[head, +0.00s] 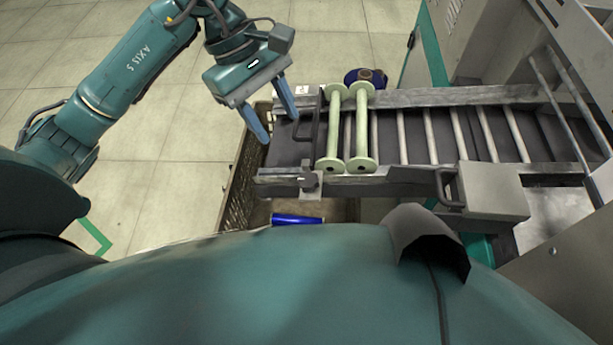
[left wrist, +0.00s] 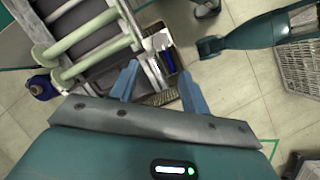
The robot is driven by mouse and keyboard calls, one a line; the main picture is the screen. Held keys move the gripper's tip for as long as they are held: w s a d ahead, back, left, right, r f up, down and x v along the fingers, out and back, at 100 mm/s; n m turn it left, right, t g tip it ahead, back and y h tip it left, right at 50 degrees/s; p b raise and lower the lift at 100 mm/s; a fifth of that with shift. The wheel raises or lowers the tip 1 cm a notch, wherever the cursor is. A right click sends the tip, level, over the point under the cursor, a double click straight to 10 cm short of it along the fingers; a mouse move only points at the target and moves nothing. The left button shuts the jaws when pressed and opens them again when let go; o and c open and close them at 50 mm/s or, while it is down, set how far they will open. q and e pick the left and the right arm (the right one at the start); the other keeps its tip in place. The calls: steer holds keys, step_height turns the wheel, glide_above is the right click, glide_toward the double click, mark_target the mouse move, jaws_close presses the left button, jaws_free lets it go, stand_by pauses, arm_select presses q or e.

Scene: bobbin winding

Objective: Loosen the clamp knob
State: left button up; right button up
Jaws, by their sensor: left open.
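My left gripper (head: 277,127) is open and empty. It hangs over the left end of the roller conveyor, just left of a dark bar handle (head: 312,118). In the left wrist view its two blue fingers (left wrist: 159,72) stand apart with nothing between them. A small metal clamp block (head: 310,182) sits on the conveyor's near rail, below and right of the fingers and apart from them. I cannot clearly make out which part is the clamp knob. My right gripper is not in view.
Two pale green bobbins (head: 361,130) lie across the conveyor rails (head: 420,185), right of the handle. A dark blue spool (head: 373,76) is beyond the far rail. A brown crate (head: 240,190) with a blue cylinder (head: 298,219) stands below the conveyor end.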

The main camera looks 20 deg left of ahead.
arm_select(q)
steer(key=x, duration=1.2)
steer(key=shift+a+f, duration=0.1)
steer(key=shift+f, duration=0.1)
steer(key=shift+d+f, duration=0.2)
steer(key=shift+f, duration=0.15)
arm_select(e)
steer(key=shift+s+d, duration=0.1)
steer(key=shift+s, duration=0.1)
arm_select(q)
steer(key=c, duration=0.7)
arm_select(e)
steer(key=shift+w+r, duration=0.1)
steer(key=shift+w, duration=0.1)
